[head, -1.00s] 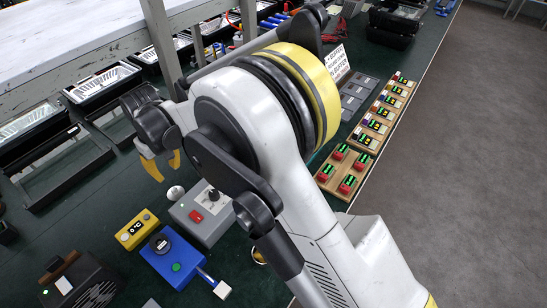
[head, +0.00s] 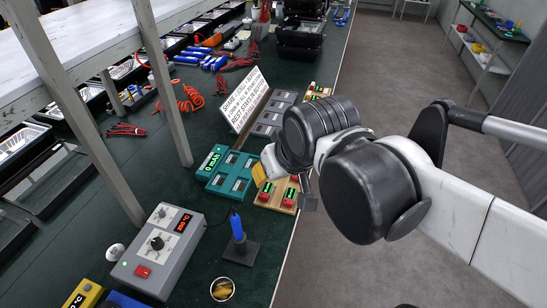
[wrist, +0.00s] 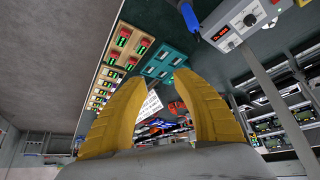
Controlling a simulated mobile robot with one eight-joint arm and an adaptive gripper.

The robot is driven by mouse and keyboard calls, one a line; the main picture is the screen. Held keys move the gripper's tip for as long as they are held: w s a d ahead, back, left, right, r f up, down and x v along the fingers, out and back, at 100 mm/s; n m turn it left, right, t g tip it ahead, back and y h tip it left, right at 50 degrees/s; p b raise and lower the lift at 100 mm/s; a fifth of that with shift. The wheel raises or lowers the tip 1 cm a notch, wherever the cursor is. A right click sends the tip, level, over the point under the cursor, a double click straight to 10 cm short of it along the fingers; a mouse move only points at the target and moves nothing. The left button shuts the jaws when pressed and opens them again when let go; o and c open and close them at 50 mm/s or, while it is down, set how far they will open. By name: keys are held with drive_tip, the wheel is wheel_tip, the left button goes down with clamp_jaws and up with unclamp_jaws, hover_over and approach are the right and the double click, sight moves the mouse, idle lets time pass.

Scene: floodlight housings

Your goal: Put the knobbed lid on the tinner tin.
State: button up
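A small round open tin (head: 222,289) with yellowish stuff inside stands at the bottom of the head view, right of the grey soldering station; it looks like the tinner tin. A small pale round piece (head: 115,252) lies left of the station; it may be the knobbed lid, but it is too small to be sure. My gripper (head: 262,178) is over the bench near the teal panel, away from both. In the wrist view its two yellow fingers (wrist: 159,76) are apart with nothing between them. The wrist view shows neither tin nor lid clearly.
The grey station (head: 158,250), a blue-handled iron in its stand (head: 238,240) and a yellow box (head: 84,294) stand near the tin. A teal panel (head: 230,172), wooden button boards (head: 277,194) and a sign (head: 243,99) lie farther back. A shelf post (head: 162,80) rises at left.

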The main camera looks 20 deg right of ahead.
drive_tip(key=shift+m+t+h, duration=0.3)
drive_tip(key=shift+m+t, duration=0.1)
drive_tip(key=shift+m, duration=0.2)
drive_tip(key=s+d+f, duration=0.1)
drive_tip(key=s, duration=0.1)
drive_tip(key=s+d+f, duration=0.1)
drive_tip(key=d, duration=0.1)
drive_tip(key=shift+s+d, duration=0.25)
drive_tip(key=shift+s, duration=0.15)
